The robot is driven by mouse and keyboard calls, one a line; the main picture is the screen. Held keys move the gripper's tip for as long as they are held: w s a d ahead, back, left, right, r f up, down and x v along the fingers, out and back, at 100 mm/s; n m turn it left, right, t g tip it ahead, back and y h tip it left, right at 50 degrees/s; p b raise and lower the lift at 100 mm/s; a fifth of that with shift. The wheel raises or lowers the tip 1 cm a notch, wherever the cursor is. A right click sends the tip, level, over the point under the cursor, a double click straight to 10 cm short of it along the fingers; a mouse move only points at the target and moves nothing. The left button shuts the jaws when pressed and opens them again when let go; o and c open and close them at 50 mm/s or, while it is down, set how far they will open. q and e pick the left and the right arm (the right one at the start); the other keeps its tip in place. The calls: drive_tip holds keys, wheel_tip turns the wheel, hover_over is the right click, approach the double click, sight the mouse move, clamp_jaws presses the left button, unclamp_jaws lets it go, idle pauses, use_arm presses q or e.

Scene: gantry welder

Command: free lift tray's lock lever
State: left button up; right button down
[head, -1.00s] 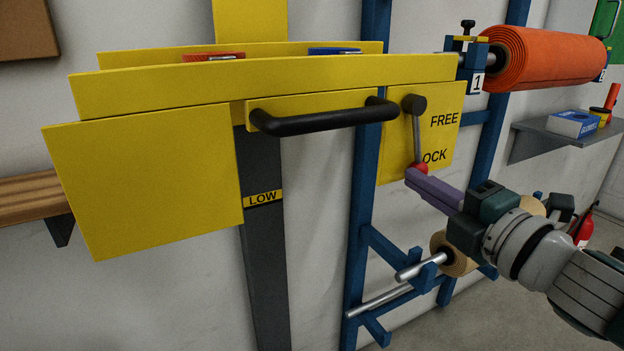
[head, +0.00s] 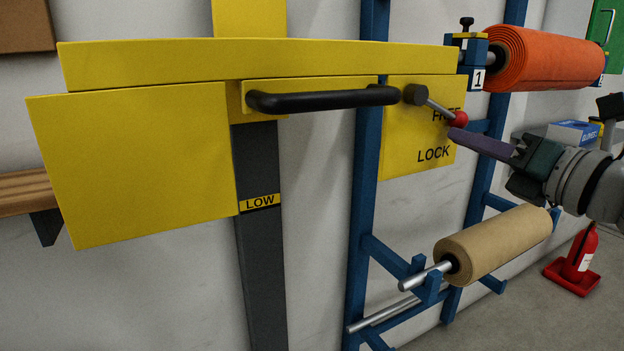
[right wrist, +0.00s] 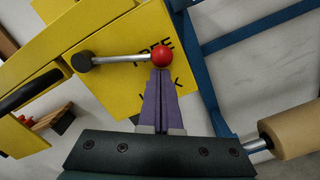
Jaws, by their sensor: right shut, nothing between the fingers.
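The yellow lift tray (head: 140,155) stands against the post with a black handle (head: 325,99) on its front. Its lock lever (head: 436,107) is a grey rod from a dark pivot, ending in a red ball knob. The lever points right and slightly down, over the FREE lettering and above the word LOCK on the yellow plate (head: 400,150). My right gripper (head: 455,134) is shut and empty, its purple fingertips at the underside of the knob. In the right wrist view the red knob (right wrist: 162,56) sits just beyond the fingertips. My left gripper is not in view.
A blue frame holds an orange roll (head: 545,57) at upper right and a tan roll (head: 495,243) lower down. A red fire extinguisher (head: 577,258) stands on the floor at right. A dark post with a LOW label (head: 260,202) runs below the tray.

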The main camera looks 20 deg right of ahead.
drive_tip(key=shift+w+d+r+n, duration=0.1)
drive_tip(key=shift+d+r+n, duration=0.2)
drive_tip(key=shift+r+n, duration=0.4)
drive_tip(key=shift+s+d+r+n, duration=0.1)
drive_tip(key=shift+d+r+n, duration=0.25)
drive_tip(key=shift+n, duration=0.5)
drive_tip(key=shift+w+d+r+n, duration=0.1)
drive_tip(key=shift+d+r+n, duration=0.1)
drive_tip(key=shift+r+n, duration=0.55)
drive_tip(key=s+f+b, duration=0.4)
drive_tip(key=s+b, duration=0.1)
drive_tip(key=s, duration=0.6)
drive_tip(key=shift+f+b, duration=0.2)
drive_tip(key=shift+b, duration=0.1)
drive_tip(key=shift+w, duration=0.1)
